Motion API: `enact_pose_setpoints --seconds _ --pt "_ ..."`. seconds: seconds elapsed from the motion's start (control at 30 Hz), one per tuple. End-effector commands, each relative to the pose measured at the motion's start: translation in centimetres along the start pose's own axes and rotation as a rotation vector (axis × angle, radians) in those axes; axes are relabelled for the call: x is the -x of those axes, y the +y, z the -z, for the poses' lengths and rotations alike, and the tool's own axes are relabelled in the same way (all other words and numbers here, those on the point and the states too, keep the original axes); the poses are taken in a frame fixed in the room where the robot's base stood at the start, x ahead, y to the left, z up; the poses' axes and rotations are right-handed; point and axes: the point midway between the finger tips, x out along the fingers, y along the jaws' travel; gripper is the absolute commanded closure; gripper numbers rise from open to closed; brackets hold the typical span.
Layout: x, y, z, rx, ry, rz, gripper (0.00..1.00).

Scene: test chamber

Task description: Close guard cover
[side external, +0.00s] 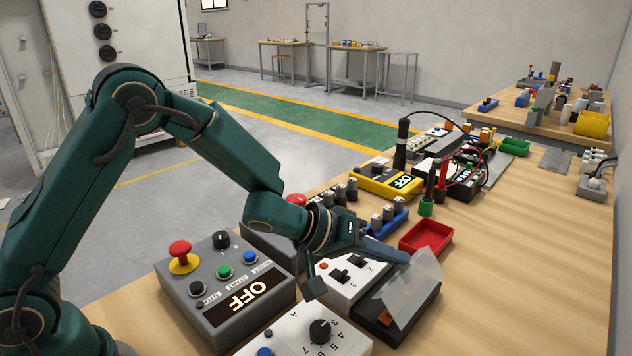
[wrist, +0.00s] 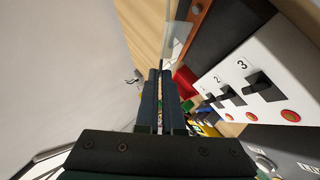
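The guard cover (side external: 413,288) is a clear, see-through flap on a dark box (side external: 418,312) at the bench's front right. It stands raised and tilted above the box. In the wrist view the clear cover (wrist: 177,42) shows just ahead of my fingertips, with the box's dark top (wrist: 221,28) to its right. My gripper (side external: 406,259) points right, with its fingertips at the upper edge of the cover; I cannot tell if they touch. In the wrist view its fingers (wrist: 160,72) lie close together with a thin gap and nothing seen between them.
A white switch panel (side external: 345,279) with black toggles lies left of the box. A grey control box (side external: 222,290) with an OFF display stands farther left, and a white dial panel (side external: 300,335) in front. A red tray (side external: 426,237) is behind the cover.

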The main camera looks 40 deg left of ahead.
Motion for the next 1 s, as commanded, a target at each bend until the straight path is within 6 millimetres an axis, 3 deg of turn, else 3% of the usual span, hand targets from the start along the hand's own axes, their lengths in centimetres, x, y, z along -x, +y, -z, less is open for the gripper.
enact_pose_setpoints --seconds 0.47,0.73,1.0 --pt "0.1 -0.1 0.0 -0.001 0.000 0.001 1.00" --pt "-0.3 -3.3 -0.4 0.004 -0.003 0.006 1.00" --pt "-0.5 -3.7 -0.6 -0.001 -0.002 0.005 1.00"
